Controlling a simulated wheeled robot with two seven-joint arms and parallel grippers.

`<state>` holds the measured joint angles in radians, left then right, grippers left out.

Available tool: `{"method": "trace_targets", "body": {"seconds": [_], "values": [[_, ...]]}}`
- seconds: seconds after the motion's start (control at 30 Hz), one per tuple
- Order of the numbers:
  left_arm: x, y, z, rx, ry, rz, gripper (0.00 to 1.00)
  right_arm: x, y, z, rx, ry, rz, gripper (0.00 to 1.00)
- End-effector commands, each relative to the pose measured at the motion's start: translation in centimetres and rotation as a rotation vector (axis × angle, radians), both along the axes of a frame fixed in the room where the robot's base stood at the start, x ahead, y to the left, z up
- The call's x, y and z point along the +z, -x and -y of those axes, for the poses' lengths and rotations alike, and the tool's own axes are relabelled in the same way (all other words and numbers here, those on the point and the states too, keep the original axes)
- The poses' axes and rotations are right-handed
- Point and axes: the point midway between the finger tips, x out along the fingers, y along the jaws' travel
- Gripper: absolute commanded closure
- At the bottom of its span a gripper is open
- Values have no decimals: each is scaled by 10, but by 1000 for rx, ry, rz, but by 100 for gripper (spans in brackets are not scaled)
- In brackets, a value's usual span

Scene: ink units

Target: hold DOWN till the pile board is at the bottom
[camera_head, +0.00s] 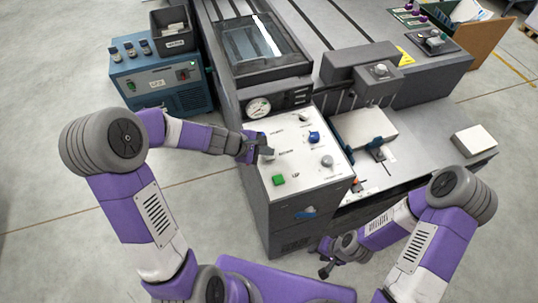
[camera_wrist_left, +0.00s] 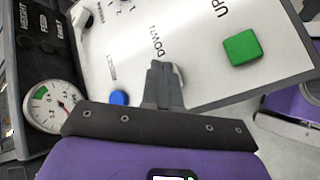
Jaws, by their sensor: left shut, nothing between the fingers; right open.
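The white control panel (camera_head: 297,170) is in the middle of the head view. My left gripper (camera_head: 266,152) is shut and empty, its fingertips over the panel. In the left wrist view its fingertips (camera_wrist_left: 160,68) are at the DOWN label. A pale button (camera_wrist_left: 179,72) there is mostly hidden behind them; whether it is pressed in cannot be told. The green UP button (camera_head: 279,180) is clear of the gripper; it also shows in the left wrist view (camera_wrist_left: 242,48). I cannot make out the pile board's height. My right gripper (camera_head: 324,259) is open and empty, in front of the machine.
A pressure gauge (camera_head: 258,107) and a blue knob (camera_head: 314,137) are near my left gripper. A teal unit (camera_head: 165,85) with a dark bin (camera_head: 174,30) stands at left. A paper stack (camera_head: 364,134) lies right of the panel. A white block (camera_head: 475,140) sits farther right.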

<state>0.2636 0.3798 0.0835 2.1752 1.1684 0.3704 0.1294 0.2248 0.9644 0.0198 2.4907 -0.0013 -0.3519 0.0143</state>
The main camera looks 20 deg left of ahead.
Motion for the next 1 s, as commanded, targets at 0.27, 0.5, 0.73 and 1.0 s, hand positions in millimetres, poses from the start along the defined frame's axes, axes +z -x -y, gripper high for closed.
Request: {"method": "trace_targets", "body": {"seconds": [0.27, 0.5, 0.73, 1.0], "values": [[-3, 0, 0, 0, 0, 0, 100, -4, 0, 0, 0, 0, 0, 57], [-6, 0, 0, 0, 0, 0, 100, -7, 0, 0, 0, 0, 0, 57], [-9, 0, 0, 0, 0, 0, 100, -10, 0, 0, 0, 0, 0, 57], [-8, 0, 0, 0, -1, -1, 100, -9, 0, 0, 0, 0, 0, 57]]}}
